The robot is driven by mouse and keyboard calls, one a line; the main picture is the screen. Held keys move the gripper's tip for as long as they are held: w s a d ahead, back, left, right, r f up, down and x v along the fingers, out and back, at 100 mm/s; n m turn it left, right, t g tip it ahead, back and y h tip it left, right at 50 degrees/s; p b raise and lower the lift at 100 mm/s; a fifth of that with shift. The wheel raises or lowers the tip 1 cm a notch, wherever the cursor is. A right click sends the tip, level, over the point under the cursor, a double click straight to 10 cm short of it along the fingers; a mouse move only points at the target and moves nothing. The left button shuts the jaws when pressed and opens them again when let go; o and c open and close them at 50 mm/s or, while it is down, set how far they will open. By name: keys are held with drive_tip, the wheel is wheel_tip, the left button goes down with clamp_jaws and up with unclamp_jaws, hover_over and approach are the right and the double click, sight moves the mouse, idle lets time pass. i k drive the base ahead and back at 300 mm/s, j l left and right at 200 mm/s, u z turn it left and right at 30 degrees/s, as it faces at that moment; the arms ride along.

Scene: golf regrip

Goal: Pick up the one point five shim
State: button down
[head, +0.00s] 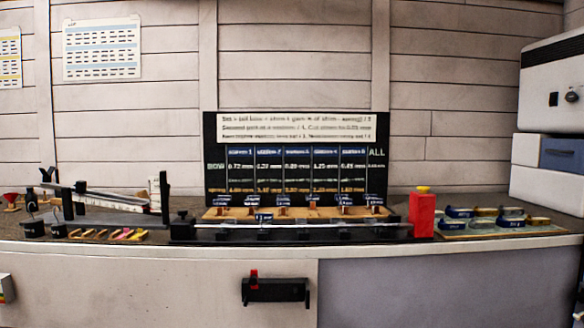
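I cannot single out the one point five shim; the labels are too small to read for certain. A wooden rack (240,213) on the bench carries a row of small pieces with dark blue tags (284,199). Small yellow and pink strips (125,234) lie on the bench at the left. Either group could include shims, but I cannot tell. My gripper is not recognisable in the head view.
A black rail (300,233) runs along the bench front. A dark board (380,180) stands behind the rack. A red block (422,215) and a tray of blue and gold items (490,222) are right. A black fixture (278,290) with a red piece shows before the cabinet.

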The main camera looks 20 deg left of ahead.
sight(220, 203)
drive_tip(key=u, duration=1.35)
